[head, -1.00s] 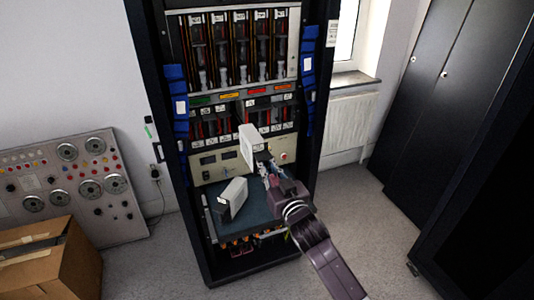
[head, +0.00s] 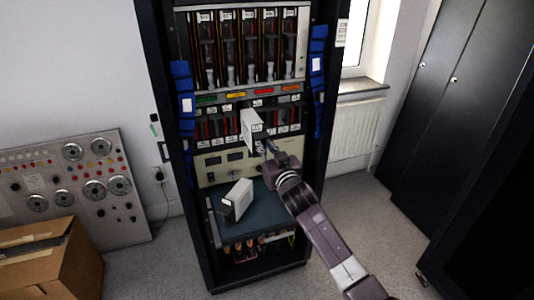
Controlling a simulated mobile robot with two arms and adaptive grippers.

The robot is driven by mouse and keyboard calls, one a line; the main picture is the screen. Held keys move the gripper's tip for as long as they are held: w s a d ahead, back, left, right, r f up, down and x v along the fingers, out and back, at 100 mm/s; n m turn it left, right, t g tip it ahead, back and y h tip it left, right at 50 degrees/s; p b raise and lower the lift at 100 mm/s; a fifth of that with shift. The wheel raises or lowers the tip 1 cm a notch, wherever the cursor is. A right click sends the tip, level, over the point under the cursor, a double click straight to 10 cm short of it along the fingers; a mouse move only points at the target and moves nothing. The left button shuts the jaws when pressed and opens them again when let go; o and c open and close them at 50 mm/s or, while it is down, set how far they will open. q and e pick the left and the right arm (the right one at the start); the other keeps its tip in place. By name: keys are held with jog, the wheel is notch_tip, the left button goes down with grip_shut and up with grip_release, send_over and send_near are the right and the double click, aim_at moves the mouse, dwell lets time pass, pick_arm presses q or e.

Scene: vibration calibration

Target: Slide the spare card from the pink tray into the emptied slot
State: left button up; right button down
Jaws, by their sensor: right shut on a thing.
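A white card (head: 252,126) is upright in front of the middle row of card slots (head: 225,128) in the rack. My right gripper (head: 266,147) is shut on its near, lower end. I cannot tell whether the card's far edge has entered a slot. The emptied slot is not clear; the card may hide it. A second white card (head: 237,201) lies on the blue-grey shelf surface (head: 262,222) below, apart from the gripper. I see no pink tray. My left gripper is not in view.
The black rack frame (head: 325,120) and blue cable bundles (head: 186,100) flank the slots. Larger cards (head: 252,48) fill the upper row. A beige panel with displays (head: 225,163) sits below the slots. A cardboard box (head: 60,255) stands at lower left.

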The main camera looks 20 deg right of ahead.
aim_at(258, 134)
jog(key=shift+w, duration=0.35)
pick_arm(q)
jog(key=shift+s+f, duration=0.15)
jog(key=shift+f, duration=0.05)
pick_arm(e)
jog(key=shift+r, duration=0.1)
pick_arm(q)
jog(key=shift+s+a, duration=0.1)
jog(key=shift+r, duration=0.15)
pick_arm(e)
jog(key=shift+w, duration=0.15)
dwell(0.4)
